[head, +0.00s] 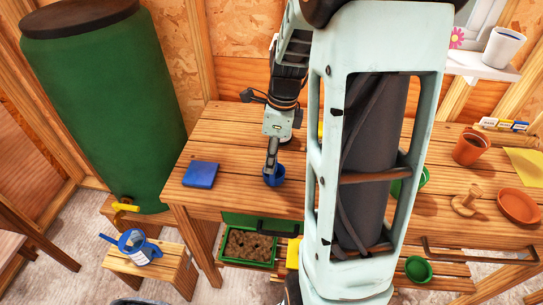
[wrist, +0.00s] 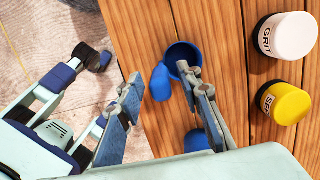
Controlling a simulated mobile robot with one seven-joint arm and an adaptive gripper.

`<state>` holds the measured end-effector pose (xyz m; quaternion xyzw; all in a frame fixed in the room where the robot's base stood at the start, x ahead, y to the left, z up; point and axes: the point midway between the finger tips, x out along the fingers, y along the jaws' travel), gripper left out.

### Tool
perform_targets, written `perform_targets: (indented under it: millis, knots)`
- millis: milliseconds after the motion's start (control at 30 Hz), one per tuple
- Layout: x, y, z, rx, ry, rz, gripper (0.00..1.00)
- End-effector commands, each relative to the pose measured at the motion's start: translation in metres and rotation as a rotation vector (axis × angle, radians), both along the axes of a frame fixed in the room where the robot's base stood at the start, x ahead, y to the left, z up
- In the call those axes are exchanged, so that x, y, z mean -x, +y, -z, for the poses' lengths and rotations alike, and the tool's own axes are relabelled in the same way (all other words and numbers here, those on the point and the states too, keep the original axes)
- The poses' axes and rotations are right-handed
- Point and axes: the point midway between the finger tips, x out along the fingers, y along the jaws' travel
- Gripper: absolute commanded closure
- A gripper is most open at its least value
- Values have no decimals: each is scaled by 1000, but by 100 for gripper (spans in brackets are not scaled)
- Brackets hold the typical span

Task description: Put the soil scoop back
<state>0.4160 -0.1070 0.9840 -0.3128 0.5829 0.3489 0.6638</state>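The blue soil scoop (wrist: 183,54), with a round bowl and a stubby handle (wrist: 160,82), is on the wooden bench in the wrist view. In the head view its blue bowl (head: 274,176) shows just below my gripper (head: 272,158), near the bench's front. In the wrist view my gripper (wrist: 162,92) has its fingers wide apart. The handle shows in the gap between them, and the right finger overlaps part of the bowl. I cannot tell whether either finger touches it. Another blue piece (wrist: 196,140) is partly hidden behind the right finger.
A white GRIT jar (wrist: 288,36) and a yellow-lidded jar (wrist: 286,103) stand right of the scoop in the wrist view. A flat blue object (head: 201,174) lies on the bench's left. A soil tray (head: 247,247) sits below. My arm hides the bench's middle.

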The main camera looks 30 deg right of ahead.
Motion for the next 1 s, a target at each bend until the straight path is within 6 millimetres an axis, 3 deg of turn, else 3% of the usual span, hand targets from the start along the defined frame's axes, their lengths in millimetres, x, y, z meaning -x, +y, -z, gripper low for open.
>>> perform_targets:
  millis: [167,400,600,767,1000]
  knots:
    - [0,-2,-21,2,-5,0,67]
    - [4,-8,-73,2,-7,0,67]
    - [7,-10,-107,1,-3,-1,67]
    - [9,-12,-120,1,-2,0,67]
    - [9,-12,-122,1,-1,0,67]
